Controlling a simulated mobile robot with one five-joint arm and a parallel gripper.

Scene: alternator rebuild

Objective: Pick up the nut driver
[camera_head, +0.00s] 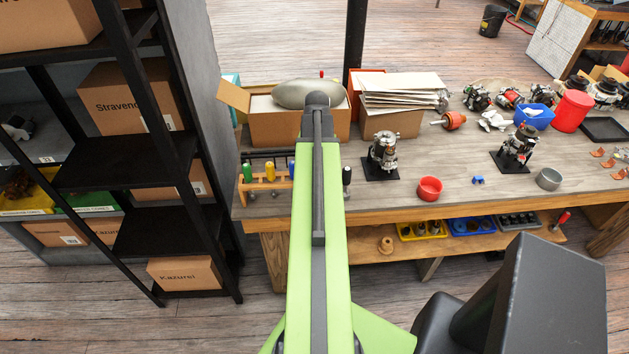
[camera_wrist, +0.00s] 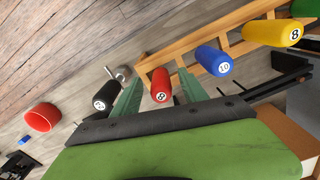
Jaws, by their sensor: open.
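Several numbered drivers stand in or by a wooden rack (camera_wrist: 190,55) in the wrist view: a red-handled one (camera_wrist: 159,80), a blue one (camera_wrist: 213,60) marked 10, a yellow one (camera_wrist: 272,34) and a black one (camera_wrist: 110,95). Which is the nut driver, I cannot tell for sure. My gripper (camera_wrist: 160,76) is open, with its green fingers on either side of the red handle; contact is not clear. The black handle is outside the fingers, to the left. In the head view, my arm hides the red handle; the yellow (camera_head: 270,172) and black (camera_head: 347,176) handles show.
The rack stands near the front left edge of the workbench (camera_head: 400,200). Behind it is an open cardboard box (camera_head: 265,125). To the right are an alternator on a black stand (camera_head: 384,153) and a red bowl (camera_head: 429,188). A black shelf (camera_head: 105,175) stands at left.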

